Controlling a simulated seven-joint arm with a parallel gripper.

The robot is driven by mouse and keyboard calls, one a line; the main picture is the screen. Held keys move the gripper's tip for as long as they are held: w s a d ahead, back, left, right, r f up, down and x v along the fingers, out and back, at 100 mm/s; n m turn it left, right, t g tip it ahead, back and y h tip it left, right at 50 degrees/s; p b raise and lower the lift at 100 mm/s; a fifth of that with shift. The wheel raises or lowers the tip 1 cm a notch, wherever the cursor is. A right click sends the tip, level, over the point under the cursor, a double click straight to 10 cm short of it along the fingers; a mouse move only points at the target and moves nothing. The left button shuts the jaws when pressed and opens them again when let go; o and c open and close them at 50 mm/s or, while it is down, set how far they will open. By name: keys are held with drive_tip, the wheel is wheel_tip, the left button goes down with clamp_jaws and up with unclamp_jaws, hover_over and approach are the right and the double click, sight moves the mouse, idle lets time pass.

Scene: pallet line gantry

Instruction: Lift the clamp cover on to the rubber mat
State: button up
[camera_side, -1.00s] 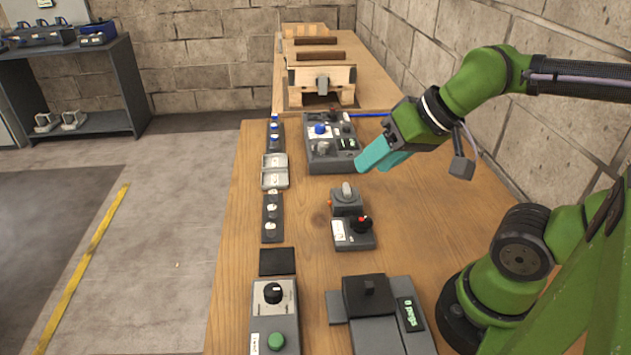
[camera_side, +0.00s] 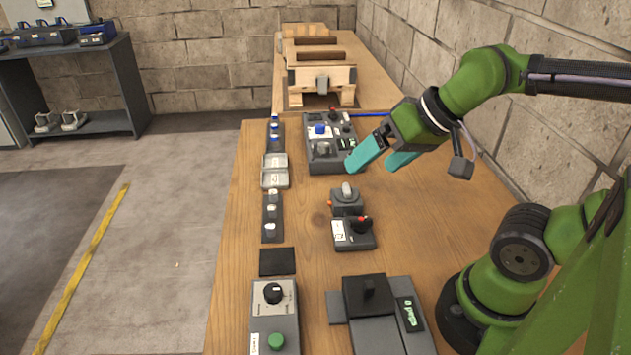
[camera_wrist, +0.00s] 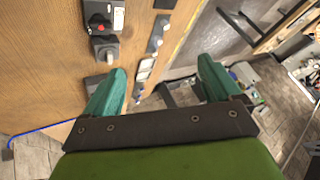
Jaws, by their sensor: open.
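The open fingers also show in the wrist view (camera_wrist: 162,70).
A lever box (camera_side: 346,203) and a red-knobbed switch box (camera_side: 354,234) stand between my gripper and the cover. A control box (camera_side: 316,161) is beside my gripper. A dial box (camera_side: 274,322) stands in front of the mat. The table's right side is mostly clear.

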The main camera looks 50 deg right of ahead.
drive_tip(key=w+d+f+n+g+h, duration=0.25)
drive_tip(key=w+d+g, duration=0.25)
drive_tip(key=w+d, duration=0.45)
drive_tip(key=n+g, duration=0.2)
drive_tip(key=n, duration=0.3)
hover_over(346, 187)
drive_tip(key=shift+y, duration=0.25)
drive_tip(key=f, duration=1.2)
drive_tip(key=shift+a+f, duration=0.15)
drive_tip(key=shift+a, duration=0.05)
drive_tip(key=f, duration=0.5)
drive_tip(key=shift+d+f, duration=0.1)
drive_tip(key=shift+d, duration=0.1)
drive_tip(key=c, duration=1.2)
